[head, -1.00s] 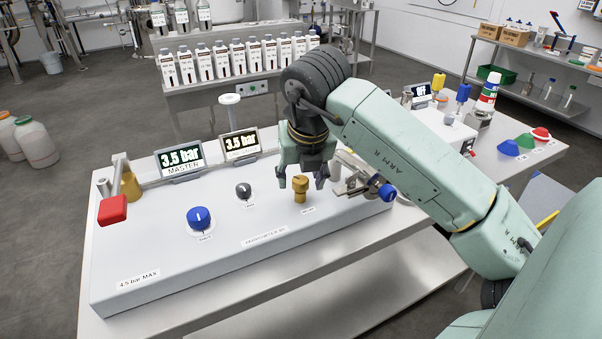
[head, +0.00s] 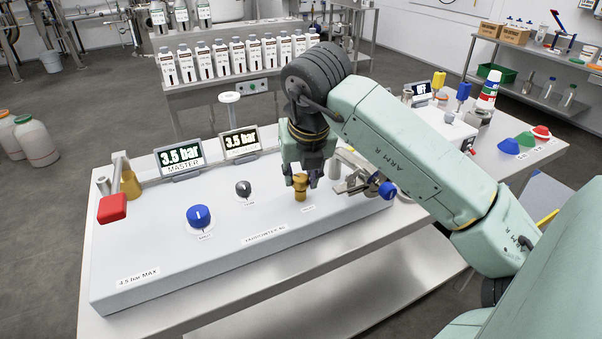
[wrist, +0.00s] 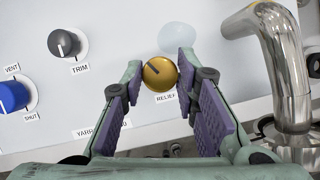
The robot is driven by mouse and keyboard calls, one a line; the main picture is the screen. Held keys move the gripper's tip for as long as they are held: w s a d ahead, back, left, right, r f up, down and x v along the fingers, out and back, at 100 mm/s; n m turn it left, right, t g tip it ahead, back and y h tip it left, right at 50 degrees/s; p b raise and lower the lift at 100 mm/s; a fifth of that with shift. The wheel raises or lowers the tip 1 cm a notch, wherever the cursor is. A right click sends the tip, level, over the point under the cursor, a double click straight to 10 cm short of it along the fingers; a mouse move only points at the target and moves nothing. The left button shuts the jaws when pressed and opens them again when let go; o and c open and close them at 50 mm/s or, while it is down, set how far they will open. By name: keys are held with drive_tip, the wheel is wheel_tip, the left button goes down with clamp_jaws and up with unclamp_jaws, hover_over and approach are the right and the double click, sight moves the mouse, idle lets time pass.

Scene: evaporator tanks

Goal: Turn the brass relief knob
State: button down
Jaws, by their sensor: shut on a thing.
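The brass relief knob (head: 300,187) stands on the top of the pale grey panel box (head: 255,222). In the wrist view the knob (wrist: 160,73) is round, with a dark pointer line toward its upper left and a RELIEF label below it. My gripper (head: 305,178) points down at the knob. In the wrist view the gripper (wrist: 160,75) has its purple-padded fingers on either side of the knob, shut on it. The finger pads partly hide the knob's sides.
A grey TRIM knob (head: 243,189) and a blue vent knob (head: 199,216) sit to the left. A bent steel pipe (wrist: 275,60) stands close right of my gripper. A red-handled lever (head: 112,208) is at the far left. Two displays (head: 180,157) (head: 240,143) read 3.5 bar.

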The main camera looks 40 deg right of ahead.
drive_tip(key=shift+f, duration=0.1)
drive_tip(key=n+b, duration=0.1)
drive_tip(key=b, duration=0.1)
drive_tip(key=shift+f+n+y+b, duration=0.15)
drive_tip(key=shift+n+y+b, duration=0.15)
drive_tip(key=shift+n+y, duration=0.1)
drive_tip(key=shift+d+n+t+y+b, duration=0.1)
drive_tip(key=shift+n+t+y+b, duration=0.2)
drive_tip(key=shift+n+b, duration=0.55)
drive_tip(key=n+y+b, duration=0.1)
drive_tip(key=n, duration=0.2)
drive_tip(key=shift+r, duration=0.2)
drive_tip(key=shift+d+n+y+b, duration=0.1)
drive_tip(key=shift+n+y+b, duration=0.35)
drive_tip(key=shift+n, duration=1)
drive_tip(key=shift+n+y, duration=0.25)
drive_tip(key=shift+n, duration=0.05)
drive_tip(key=c, duration=1.2)
unclamp_jaws()
drive_tip(key=shift+c, duration=0.2)
